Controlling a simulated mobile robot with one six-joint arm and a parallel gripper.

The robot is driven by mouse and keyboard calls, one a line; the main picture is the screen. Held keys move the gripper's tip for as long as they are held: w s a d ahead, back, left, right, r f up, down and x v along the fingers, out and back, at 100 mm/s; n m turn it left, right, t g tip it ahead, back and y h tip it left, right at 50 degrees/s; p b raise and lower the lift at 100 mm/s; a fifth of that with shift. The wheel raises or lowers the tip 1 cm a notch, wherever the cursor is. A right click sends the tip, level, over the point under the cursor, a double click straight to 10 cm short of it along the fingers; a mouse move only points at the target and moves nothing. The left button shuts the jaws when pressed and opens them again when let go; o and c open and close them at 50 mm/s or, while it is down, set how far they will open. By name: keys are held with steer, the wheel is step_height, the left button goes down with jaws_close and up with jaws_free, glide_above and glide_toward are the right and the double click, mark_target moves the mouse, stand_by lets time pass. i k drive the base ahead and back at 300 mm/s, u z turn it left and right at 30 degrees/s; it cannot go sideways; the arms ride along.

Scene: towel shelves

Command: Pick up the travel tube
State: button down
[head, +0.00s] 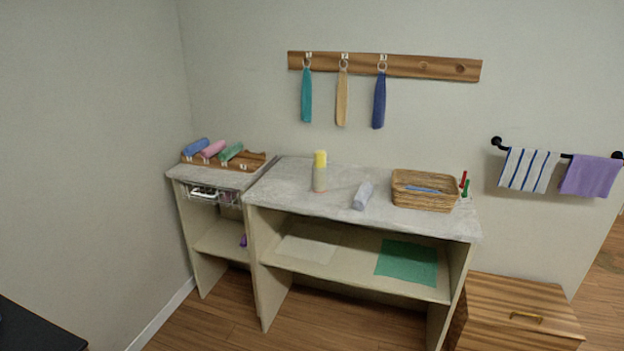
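An upright cylinder (320,172) with a yellow top and a greyish lower part stands on the grey countertop (290,196), left of its middle; it looks like the travel tube. A pale blue-grey roll (363,195) lies on the countertop to its right, apart from it. My gripper is not in view.
A wicker basket (424,204) with something blue inside stands on the counter's right. A wooden rack (254,163) with rolled towels is on the left unit. A wooden chest (525,308) stands at lower right. The counter's front left is clear.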

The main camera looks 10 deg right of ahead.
mark_target(320, 176)
steer(key=u, duration=0.05)
steer(key=i, duration=0.7)
steer(key=u, duration=0.2)
steer(key=k, duration=0.2)
steer(key=u, duration=2.95)
